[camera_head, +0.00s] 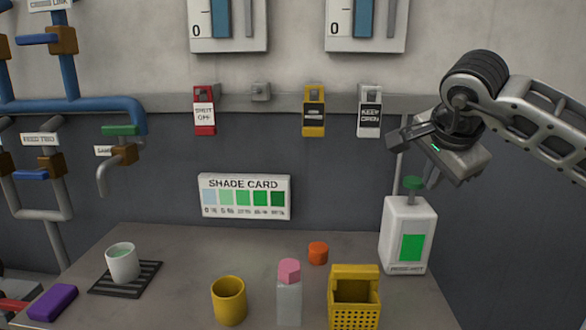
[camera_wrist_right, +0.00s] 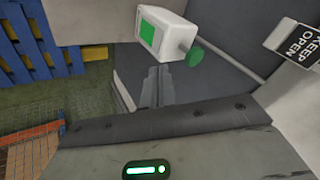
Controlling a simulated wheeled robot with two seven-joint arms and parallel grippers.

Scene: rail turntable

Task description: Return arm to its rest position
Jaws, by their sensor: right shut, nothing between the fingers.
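My right arm comes in from the right in the head view and is held up above the right end of the table. Its gripper (camera_head: 432,178) points down beside the green knob of a white bottle (camera_head: 393,248), with nothing between the fingers. In the right wrist view the shut fingers (camera_wrist_right: 154,84) show as grey shapes below the same white bottle (camera_wrist_right: 167,30). I cannot tell whether the fingers touch the bottle. My left gripper is not in view.
On the table (camera_head: 195,252) stand a cup (camera_head: 122,265) on a black mat, a yellow cup (camera_head: 229,303), a pink-capped bottle (camera_head: 289,305), an orange cap (camera_head: 318,253), a yellow basket (camera_head: 354,305) and a purple block (camera_head: 52,303). A shade card (camera_head: 244,196) and tagged rail are behind.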

